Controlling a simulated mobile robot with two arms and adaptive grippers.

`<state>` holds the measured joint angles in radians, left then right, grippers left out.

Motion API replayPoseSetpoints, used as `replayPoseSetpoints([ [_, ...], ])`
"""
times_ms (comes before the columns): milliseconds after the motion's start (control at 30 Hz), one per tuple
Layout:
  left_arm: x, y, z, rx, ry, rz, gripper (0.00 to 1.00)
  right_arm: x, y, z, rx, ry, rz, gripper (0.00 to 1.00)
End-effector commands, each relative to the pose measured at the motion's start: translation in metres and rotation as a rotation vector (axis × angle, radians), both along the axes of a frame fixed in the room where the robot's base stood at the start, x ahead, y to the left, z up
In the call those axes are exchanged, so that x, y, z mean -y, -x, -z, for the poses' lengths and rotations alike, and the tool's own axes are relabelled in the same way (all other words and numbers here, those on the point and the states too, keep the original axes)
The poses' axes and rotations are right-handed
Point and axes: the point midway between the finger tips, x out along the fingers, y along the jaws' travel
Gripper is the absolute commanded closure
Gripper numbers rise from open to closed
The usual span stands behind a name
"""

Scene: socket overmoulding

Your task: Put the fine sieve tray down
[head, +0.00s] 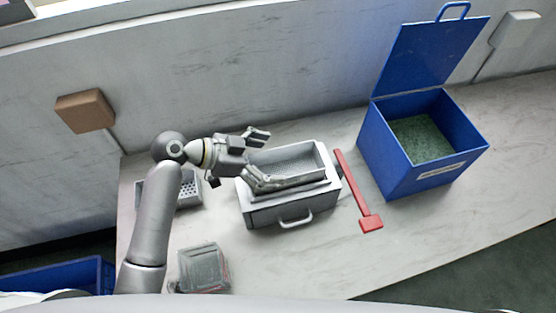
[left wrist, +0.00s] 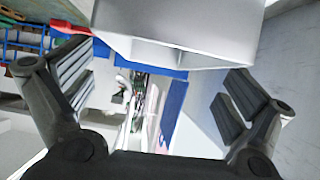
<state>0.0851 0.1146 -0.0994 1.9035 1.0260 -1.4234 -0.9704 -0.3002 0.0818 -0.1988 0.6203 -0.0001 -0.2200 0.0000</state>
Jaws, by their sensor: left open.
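The fine sieve tray (head: 288,158) is a grey rectangular tray with a fine mesh floor. It sits on top of a grey box with a front handle (head: 290,215), in the middle of the table. My left gripper (head: 265,160) is open at the tray's left end, its fingers spread and apart. In the left wrist view, the open fingers (left wrist: 155,92) stand on either side, with a pale tray-like body (left wrist: 185,22) at the top between them. Whether a finger touches the tray is unclear. My right gripper is not in view.
A perforated grey tray (head: 188,193) lies partly behind my left arm. A clear container (head: 203,265) stands at the front left. A red bar tool (head: 356,187) lies right of the grey box. An open blue bin (head: 402,168) holds green granules. The front right table is clear.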

Motion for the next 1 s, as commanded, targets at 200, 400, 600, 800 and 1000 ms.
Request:
replayPoseSetpoints([
  [200,-0.041,0.012,-0.023,0.003,-0.005,-0.002,0.0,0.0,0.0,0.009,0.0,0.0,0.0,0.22],
  [400,-0.066,0.021,-0.04,0.002,-0.003,-0.001,0.0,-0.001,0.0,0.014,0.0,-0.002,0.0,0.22],
  [600,-0.075,0.024,-0.047,0.0,-0.001,0.0,0.0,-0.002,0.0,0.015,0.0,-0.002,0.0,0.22],
  [800,-0.076,0.025,-0.048,0.0,0.0,0.0,0.0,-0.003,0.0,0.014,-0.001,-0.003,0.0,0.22],
  [1000,-0.076,0.025,-0.048,0.0,0.0,0.0,0.0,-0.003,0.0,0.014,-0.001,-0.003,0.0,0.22],
])
